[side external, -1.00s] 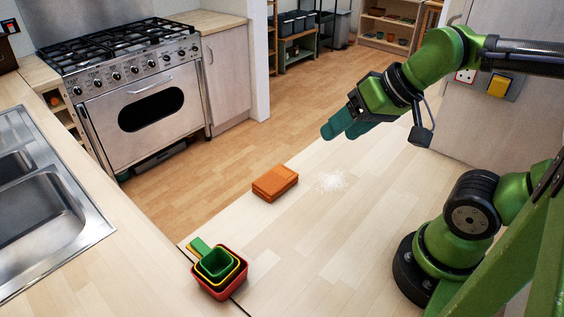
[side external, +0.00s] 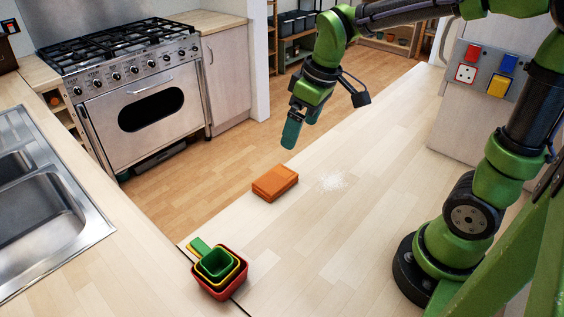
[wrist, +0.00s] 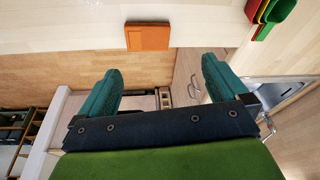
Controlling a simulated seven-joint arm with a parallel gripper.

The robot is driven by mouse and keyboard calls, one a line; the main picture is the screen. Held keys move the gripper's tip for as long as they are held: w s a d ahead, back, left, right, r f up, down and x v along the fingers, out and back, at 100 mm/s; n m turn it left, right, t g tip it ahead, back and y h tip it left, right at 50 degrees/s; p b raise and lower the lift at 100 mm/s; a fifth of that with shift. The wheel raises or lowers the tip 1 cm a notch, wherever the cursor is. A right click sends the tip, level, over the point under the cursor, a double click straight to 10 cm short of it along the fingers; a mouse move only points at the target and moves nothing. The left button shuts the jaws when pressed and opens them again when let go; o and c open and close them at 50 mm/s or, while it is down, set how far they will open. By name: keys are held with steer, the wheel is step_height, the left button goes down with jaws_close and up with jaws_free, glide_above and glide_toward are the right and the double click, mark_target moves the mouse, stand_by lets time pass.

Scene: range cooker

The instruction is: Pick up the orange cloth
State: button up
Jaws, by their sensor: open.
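The orange cloth (side external: 275,183) is a folded, flat block lying on the pale wooden counter near its edge. In the wrist view the cloth (wrist: 147,36) shows at the top, ahead of the fingers. My gripper (side external: 299,131) has teal fingers that point down, above and a little beyond the cloth in the side view. It is open and empty, apart from the cloth. In the wrist view the two fingers of my gripper (wrist: 160,85) are spread wide with nothing between them.
Nested measuring cups (side external: 218,270) in red, yellow and green stand at the front left. A sink (side external: 45,205) is at the left and a range cooker (side external: 140,105) behind. The counter's middle is clear.

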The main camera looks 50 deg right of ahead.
mark_target(275, 178)
steer(key=w+d+f+n+g+h, duration=0.1)
steer(key=w+f+n+g, duration=0.2)
steer(key=w+n, duration=0.9)
steer(key=s+f+n, duration=0.1)
steer(key=f, duration=0.4)
steer(key=s+f+n, duration=0.1)
steer(key=f, duration=0.5)
steer(key=s+f+n, duration=0.1)
steer(key=f, duration=0.4)
steer(key=shift+s+f, duration=0.2)
steer(key=shift+s, duration=0.05)
steer(key=c, duration=1.1)
